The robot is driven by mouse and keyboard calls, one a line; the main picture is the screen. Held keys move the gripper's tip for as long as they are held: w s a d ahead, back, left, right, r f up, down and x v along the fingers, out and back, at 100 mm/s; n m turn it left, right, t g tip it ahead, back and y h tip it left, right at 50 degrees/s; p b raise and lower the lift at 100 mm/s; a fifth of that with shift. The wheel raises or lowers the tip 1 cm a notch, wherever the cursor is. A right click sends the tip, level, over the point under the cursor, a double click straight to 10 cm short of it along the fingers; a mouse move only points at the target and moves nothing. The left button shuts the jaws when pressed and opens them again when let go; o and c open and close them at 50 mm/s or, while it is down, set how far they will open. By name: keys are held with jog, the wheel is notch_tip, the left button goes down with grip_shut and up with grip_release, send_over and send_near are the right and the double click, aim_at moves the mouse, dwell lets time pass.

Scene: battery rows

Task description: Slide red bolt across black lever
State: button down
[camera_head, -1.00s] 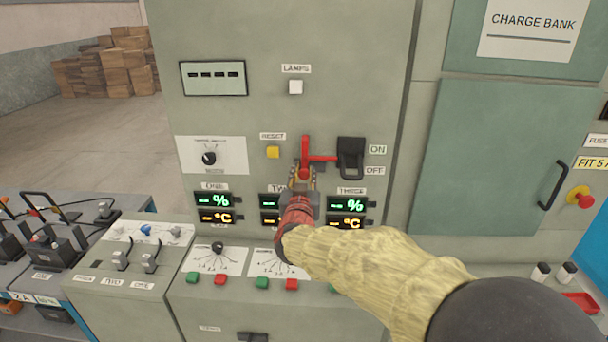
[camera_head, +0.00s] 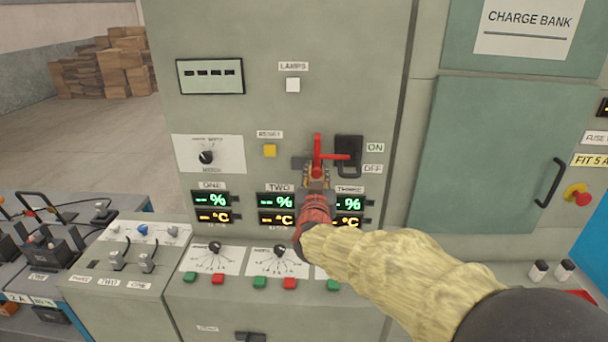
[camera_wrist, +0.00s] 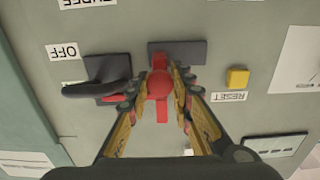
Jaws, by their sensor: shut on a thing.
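The red bolt (camera_head: 318,150) is on the grey-green panel. Its horizontal bar reaches right over the face of the black lever (camera_head: 349,150), which sits beside the ON and OFF labels. My gripper (camera_head: 317,178) is shut on the bolt's lower part. In the wrist view, which is upside down, my gripper's fingers (camera_wrist: 165,92) close around the red knob of the bolt (camera_wrist: 158,86). A dark plate shows behind the bolt. In the wrist view the black lever (camera_wrist: 105,72) is to the left, and a red end shows near it, partly hidden by a finger.
A yellow reset button (camera_head: 270,150) is left of the bolt. Number displays (camera_head: 279,209) lie below, partly behind my arm. A white lamps button (camera_head: 293,85) is above. A green cabinet door with a black handle (camera_head: 549,183) stands to the right.

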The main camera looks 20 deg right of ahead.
jog(key=shift+s+d+f, duration=0.1)
jog(key=shift+s+d, duration=0.1)
jog(key=shift+d, duration=0.4)
jog(key=c, duration=1.6)
grip_release()
jog(key=shift+d, duration=0.1)
jog(key=shift+s+a, duration=0.25)
jog(key=shift+s, duration=0.3)
jog(key=v, duration=1.1)
jog(key=shift+w, duration=0.1)
